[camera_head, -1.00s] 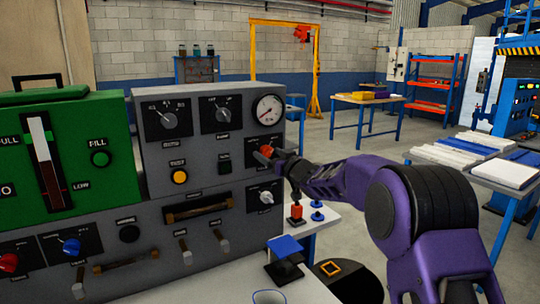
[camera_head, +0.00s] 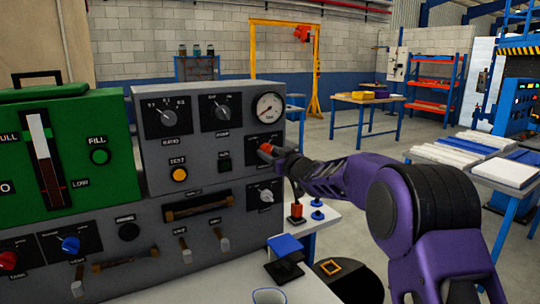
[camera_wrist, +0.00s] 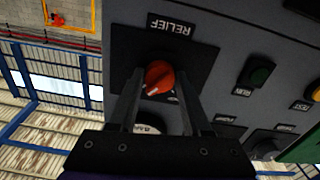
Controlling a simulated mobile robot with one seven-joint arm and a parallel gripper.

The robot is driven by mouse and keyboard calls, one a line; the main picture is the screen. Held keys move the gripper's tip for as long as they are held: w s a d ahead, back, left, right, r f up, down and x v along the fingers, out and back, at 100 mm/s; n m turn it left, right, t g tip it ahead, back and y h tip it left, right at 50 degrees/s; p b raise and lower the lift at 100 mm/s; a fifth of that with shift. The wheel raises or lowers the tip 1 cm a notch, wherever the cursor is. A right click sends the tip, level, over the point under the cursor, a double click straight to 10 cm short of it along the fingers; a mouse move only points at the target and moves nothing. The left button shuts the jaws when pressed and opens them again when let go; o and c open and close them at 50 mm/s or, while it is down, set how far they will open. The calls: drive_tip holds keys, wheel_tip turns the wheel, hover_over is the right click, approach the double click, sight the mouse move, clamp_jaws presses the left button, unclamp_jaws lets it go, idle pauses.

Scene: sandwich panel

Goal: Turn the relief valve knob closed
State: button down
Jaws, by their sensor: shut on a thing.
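The red relief valve knob (camera_head: 265,148) is on the right side of the grey panel, below the round gauge. In the wrist view the knob (camera_wrist: 159,76) sits between my two fingers, under an upside-down RELIEF label (camera_wrist: 171,26). A pale mark on the knob points to the lower left of that view. My gripper (camera_head: 274,154) reaches in from the right and is shut on the knob. In the wrist view my gripper (camera_wrist: 161,82) has a finger on each side of it. The fingers hide part of the knob's black plate.
The gauge (camera_head: 269,107) is just above the knob, and a light grey knob (camera_head: 266,196) is just below. A green button (camera_head: 224,161) and a yellow TEST button (camera_head: 179,174) lie to the left. A red-topped item (camera_head: 296,211) stands on the bench below my arm.

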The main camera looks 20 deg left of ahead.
drive_tip(key=n+b, duration=0.2)
drive_tip(key=n, duration=1)
drive_tip(key=shift+w+n+b, duration=0.1)
drive_tip(key=shift+n+b, duration=0.2)
drive_tip(key=shift+r+n, duration=0.1)
drive_tip(key=shift+n, duration=1.8)
drive_tip(key=shift+c, duration=1.8)
unclamp_jaws()
drive_tip(key=shift+d, duration=0.1)
